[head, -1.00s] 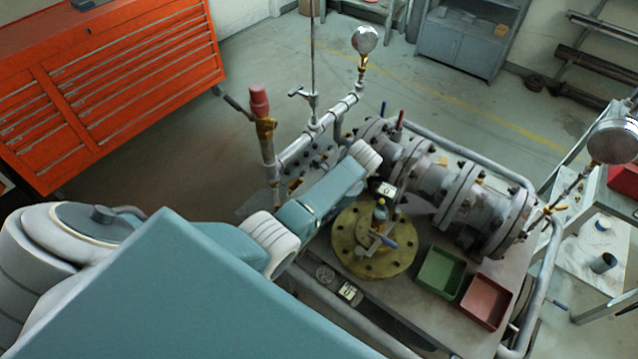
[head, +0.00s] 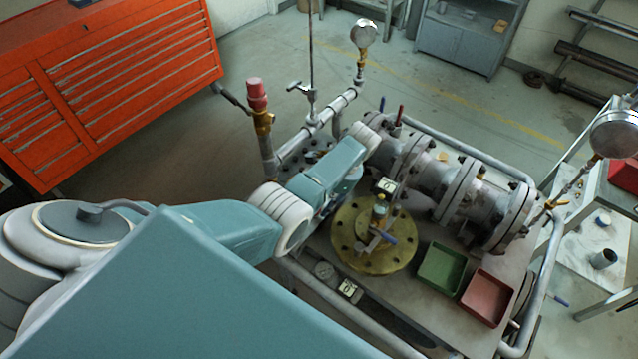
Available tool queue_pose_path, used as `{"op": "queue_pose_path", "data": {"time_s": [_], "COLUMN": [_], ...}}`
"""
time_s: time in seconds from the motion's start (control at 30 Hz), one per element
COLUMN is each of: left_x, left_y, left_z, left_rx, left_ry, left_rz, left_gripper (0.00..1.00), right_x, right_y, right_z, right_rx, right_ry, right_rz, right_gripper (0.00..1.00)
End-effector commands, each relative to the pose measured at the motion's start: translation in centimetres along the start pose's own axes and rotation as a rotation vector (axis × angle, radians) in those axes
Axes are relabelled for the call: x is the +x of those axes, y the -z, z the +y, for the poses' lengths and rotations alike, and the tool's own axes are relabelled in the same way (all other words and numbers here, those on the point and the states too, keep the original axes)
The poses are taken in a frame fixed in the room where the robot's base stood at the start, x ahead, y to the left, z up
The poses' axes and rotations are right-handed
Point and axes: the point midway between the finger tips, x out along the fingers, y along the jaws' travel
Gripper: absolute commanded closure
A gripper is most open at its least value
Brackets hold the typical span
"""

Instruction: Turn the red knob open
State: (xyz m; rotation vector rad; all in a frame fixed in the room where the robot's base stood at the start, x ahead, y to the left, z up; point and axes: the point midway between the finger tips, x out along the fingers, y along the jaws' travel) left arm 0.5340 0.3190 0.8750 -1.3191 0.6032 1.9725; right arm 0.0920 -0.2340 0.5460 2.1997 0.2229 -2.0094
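A red cylindrical cap (head: 257,92) tops a brass valve on an upright pipe, left of the pipework; a small red handle (head: 400,114) stands up on the flanged pipe. I cannot tell which one the task calls the red knob. One of my arms comes in from the lower left and reaches over the bench to the near end of the flanged pipe. Its wrist ends around the pipe's left flange, and no fingers show. My other arm and gripper are out of view.
A round brass flange (head: 345,240) with a blue-handled valve sits on the bench. A green tray (head: 440,267) and a red tray (head: 487,297) lie to its right. Pressure gauges (head: 364,34) rise on thin pipes. An orange tool chest (head: 110,85) stands at the back left.

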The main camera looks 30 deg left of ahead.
Motion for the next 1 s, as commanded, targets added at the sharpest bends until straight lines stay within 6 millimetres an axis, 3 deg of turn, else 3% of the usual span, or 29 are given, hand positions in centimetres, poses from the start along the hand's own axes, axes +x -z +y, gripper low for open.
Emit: {"op": "queue_pose_path", "data": {"time_s": [0.03, 0.17, 0.2, 0.3, 0.77, 0.87, 1.0], "left_x": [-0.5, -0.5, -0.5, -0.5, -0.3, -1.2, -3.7], "left_y": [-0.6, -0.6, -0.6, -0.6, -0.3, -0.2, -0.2], "left_z": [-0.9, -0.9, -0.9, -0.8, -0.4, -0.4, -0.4], "left_rx": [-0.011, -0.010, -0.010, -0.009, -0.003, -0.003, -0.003], "left_ry": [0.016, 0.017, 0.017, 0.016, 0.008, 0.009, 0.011], "left_rz": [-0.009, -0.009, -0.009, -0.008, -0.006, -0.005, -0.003], "left_gripper": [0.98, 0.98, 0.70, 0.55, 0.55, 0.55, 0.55], "right_x": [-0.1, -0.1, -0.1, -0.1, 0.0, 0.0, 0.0], "right_y": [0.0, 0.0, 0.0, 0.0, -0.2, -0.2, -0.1], "right_z": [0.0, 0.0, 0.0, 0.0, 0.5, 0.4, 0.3], "right_rx": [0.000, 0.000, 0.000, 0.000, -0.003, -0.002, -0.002], "right_ry": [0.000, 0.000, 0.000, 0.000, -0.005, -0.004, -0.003], "right_rz": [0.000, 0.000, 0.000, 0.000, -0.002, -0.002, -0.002], "right_gripper": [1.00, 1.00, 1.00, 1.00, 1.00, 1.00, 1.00]}}
